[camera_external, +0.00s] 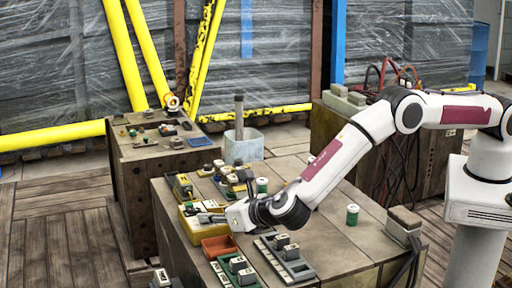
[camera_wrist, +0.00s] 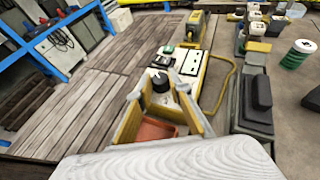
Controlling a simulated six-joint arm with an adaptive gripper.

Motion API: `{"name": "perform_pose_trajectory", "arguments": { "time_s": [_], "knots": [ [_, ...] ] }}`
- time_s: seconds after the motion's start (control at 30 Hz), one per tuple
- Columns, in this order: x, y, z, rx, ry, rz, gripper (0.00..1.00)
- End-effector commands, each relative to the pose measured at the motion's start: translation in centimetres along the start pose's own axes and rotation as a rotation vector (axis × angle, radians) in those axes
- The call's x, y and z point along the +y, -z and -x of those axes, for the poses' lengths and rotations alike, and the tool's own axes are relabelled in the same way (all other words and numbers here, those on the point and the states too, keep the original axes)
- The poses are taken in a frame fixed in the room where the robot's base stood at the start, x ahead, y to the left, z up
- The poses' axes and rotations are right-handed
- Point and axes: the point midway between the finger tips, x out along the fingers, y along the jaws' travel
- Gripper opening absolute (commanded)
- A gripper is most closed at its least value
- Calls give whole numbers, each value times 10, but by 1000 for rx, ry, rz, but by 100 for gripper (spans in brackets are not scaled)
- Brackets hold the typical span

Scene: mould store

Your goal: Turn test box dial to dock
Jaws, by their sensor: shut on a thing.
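The test box (camera_external: 191,232) is a yellow case with a pale top panel on the near left part of the bench. It also shows in the wrist view (camera_wrist: 193,66), with dark inset parts on the panel. Its dial (camera_wrist: 159,83) is a dark round knob with a light mark on top. My gripper (camera_wrist: 158,87) is shut on the dial, one finger on each side. In the external view my gripper (camera_external: 207,214) reaches low over the box from the right and hides the dial. Any dock label is too small to read.
An orange-red open bin (camera_external: 219,246) sits right beside the box, under my gripper. Grey trays with dark blocks (camera_external: 285,258) lie to its right. A green-and-white jar (camera_external: 352,215) stands farther right. A yellow cable (camera_wrist: 228,78) loops beside the box.

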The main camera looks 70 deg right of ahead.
Motion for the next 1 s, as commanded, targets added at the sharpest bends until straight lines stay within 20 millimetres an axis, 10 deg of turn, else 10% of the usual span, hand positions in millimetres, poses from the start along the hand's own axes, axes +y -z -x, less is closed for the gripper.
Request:
{"name": "perform_pose_trajectory", "arguments": {
  "time_s": [0.17,0.2,0.27,1.0],
  "knots": [
    [0,-5,-2,-6,0,-3,0],
    [-1,-5,-2,-6,0,-3,24],
    [0,-5,-1,-6,0,-3,36],
    [0,-20,8,-2,-1,-1,36]
  ]
}}
